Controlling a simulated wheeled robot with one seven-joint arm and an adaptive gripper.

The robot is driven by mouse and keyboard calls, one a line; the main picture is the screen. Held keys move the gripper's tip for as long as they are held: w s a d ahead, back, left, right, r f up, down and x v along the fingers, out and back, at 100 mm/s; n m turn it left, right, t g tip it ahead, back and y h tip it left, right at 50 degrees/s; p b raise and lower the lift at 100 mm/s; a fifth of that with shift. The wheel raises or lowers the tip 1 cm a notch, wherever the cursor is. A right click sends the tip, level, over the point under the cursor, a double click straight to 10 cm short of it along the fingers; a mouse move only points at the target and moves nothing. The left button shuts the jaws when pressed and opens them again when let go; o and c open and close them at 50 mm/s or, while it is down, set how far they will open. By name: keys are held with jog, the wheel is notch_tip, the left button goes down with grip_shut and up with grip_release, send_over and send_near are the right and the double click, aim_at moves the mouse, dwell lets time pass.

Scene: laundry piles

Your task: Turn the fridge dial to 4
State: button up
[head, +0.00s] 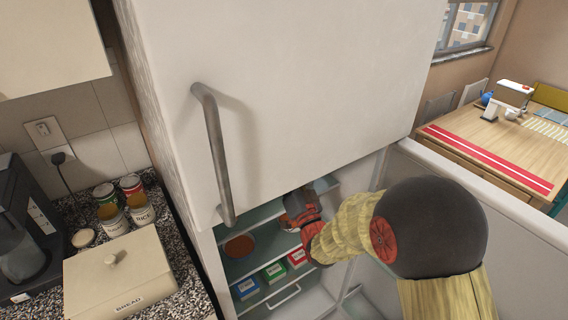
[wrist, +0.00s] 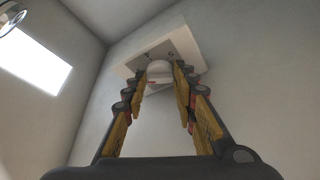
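The fridge's lower compartment is open, and my arm reaches into it in the head view. My gripper (head: 300,208) is inside, near the top shelf. In the wrist view, a pale box-shaped housing (wrist: 190,42) is fixed to the inner wall. The dial (wrist: 159,69), a rounded white knob, sits on it between the tips of my gripper (wrist: 160,78). The fingers are apart, one on each side of the dial. I cannot tell whether they touch it. The dial is hidden in the head view.
A bright light panel (wrist: 32,62) is at left in the wrist view. Below my gripper, shelves hold an orange-brown bowl (head: 239,247) and several small boxes (head: 274,272). The open fridge door (head: 480,205) stands at right. The closed upper door has a handle (head: 215,155).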

jog(key=c, duration=0.6)
jog(key=shift+m, duration=0.4)
jog(key=shift+s+a+r+m+g+h+b, duration=0.1)
jog(key=shift+m+g+h+b, duration=0.2)
jog(key=shift+m+h, duration=0.85)
jog(key=shift+s+a+r+m+g+h+b, duration=0.2)
jog(key=shift+m+b, duration=0.25)
jog(key=shift+m, duration=1.6)
jog(key=shift+w+d+r+m+g+h+b, duration=0.1)
jog(key=shift+m+g+h+b, duration=0.2)
jog(key=shift+m+h, duration=0.9)
jog(key=shift+m+y, duration=0.45)
jog(key=shift+m, duration=0.15)
jog(key=o, duration=1.1)
jog(key=shift+s, duration=0.1)
